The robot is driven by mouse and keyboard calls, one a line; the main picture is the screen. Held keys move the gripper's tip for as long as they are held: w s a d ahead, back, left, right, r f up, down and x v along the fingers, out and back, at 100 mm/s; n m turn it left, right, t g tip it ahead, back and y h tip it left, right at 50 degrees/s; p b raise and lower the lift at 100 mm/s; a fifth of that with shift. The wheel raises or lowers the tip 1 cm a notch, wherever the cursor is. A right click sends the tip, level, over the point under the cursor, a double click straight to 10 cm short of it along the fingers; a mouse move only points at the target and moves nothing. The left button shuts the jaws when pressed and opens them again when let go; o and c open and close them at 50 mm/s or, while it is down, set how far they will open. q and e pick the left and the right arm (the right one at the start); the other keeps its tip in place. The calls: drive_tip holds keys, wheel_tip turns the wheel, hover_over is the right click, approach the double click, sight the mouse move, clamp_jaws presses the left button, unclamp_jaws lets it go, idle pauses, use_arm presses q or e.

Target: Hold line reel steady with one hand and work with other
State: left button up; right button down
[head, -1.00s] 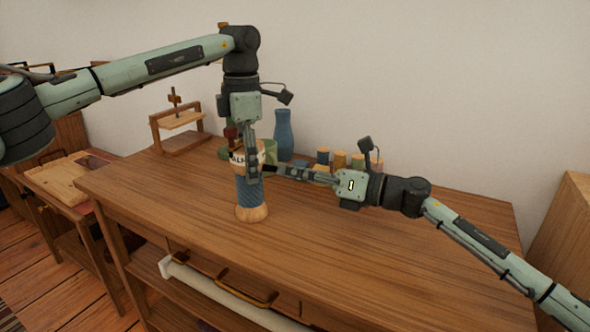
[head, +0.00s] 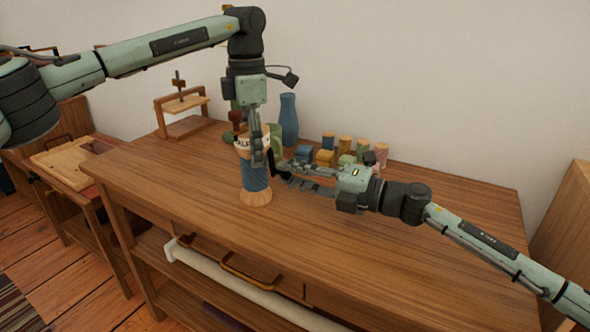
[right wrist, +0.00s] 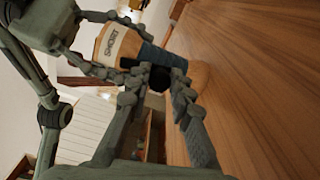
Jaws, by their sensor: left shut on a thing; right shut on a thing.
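The line reel (head: 256,178), wound with blue line between a pale labelled top and a wooden foot, stands upright on the workbench (head: 330,235). My left gripper (head: 262,150) comes down from above and is shut on the reel's upper part, partly hiding it. My right gripper (head: 277,170) reaches in from the right at the reel's side. In the right wrist view the reel (right wrist: 120,45) appears tilted, and my right fingers (right wrist: 162,76) sit either side of a small dark part beside the blue winding. Whether that part belongs to the reel is unclear.
A blue vase (head: 289,120) and several small coloured spools (head: 344,145) stand behind the reel. A wooden press (head: 182,108) stands at the back left. The bench front and right are clear. A side table (head: 65,165) stands at left.

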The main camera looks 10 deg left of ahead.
drive_tip(key=shift+s+a+m, duration=0.15)
drive_tip(key=shift+s+m, duration=0.3)
drive_tip(key=shift+m, duration=0.65)
drive_tip(key=shift+f, duration=0.1)
drive_tip(key=c, duration=1.3)
unclamp_jaws()
drive_tip(key=shift+c, duration=0.2)
drive_tip(key=v, duration=1.2)
use_arm(q)
drive_tip(key=o, duration=1.5)
